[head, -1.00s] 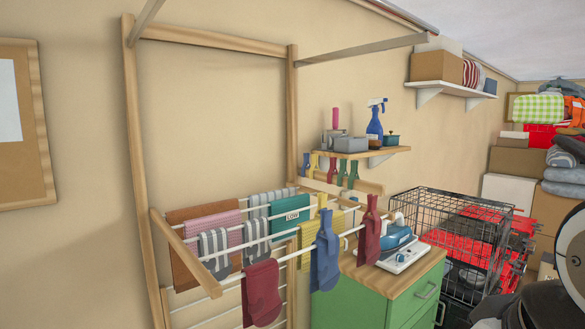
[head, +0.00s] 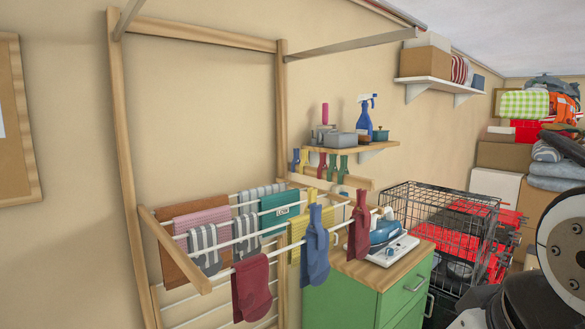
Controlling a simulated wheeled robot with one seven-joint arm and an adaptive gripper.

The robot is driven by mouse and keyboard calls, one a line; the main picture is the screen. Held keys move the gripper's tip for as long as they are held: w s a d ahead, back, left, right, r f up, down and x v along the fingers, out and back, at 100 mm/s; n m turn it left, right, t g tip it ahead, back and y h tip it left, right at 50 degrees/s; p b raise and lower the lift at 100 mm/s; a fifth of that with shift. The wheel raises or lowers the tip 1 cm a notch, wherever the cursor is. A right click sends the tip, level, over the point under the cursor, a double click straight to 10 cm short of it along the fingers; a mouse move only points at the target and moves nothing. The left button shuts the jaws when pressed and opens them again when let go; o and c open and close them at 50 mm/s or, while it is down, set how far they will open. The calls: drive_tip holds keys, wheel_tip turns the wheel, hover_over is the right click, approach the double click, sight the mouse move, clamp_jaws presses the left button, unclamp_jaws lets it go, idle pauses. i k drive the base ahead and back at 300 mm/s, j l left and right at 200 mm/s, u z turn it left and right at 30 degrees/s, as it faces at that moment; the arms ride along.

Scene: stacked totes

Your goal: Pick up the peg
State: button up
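Several large clothes pegs are in the head view. A blue peg (head: 315,226) stands on the front rod of the drying rack (head: 180,250), with a blue sock (head: 317,262) hanging below it. A dark red peg (head: 359,228) is at the right on the same rod. A yellow peg (head: 311,197) shows behind the blue one. Several smaller-looking pegs in blue, yellow, red and green (head: 344,166) hang from a wall rail under the small shelf. Which peg the task means cannot be told. My gripper is outside the view; only dark and pale arm parts show at the right edge.
A green cabinet (head: 375,300) with a wooden top holds an iron (head: 385,232). A wire crate (head: 440,215) stands behind it. A small shelf (head: 360,147) holds a spray bottle (head: 365,117). Boxes and cloths are piled at the right. Socks and cloths hang on the rack.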

sight(323, 155)
drive_tip(key=i+l+u, duration=0.1)
drive_tip(key=u, duration=0.3)
drive_tip(key=l+u, duration=0.2)
drive_tip(key=u, duration=0.15)
drive_tip(key=i+l+u, duration=0.1)
drive_tip(key=u, duration=0.3)
drive_tip(key=l+u, duration=0.25)
drive_tip(key=l, duration=0.8)
drive_tip(key=k+l+u, duration=0.1)
drive_tip(key=l+u, duration=0.2)
drive_tip(key=l, duration=0.75)
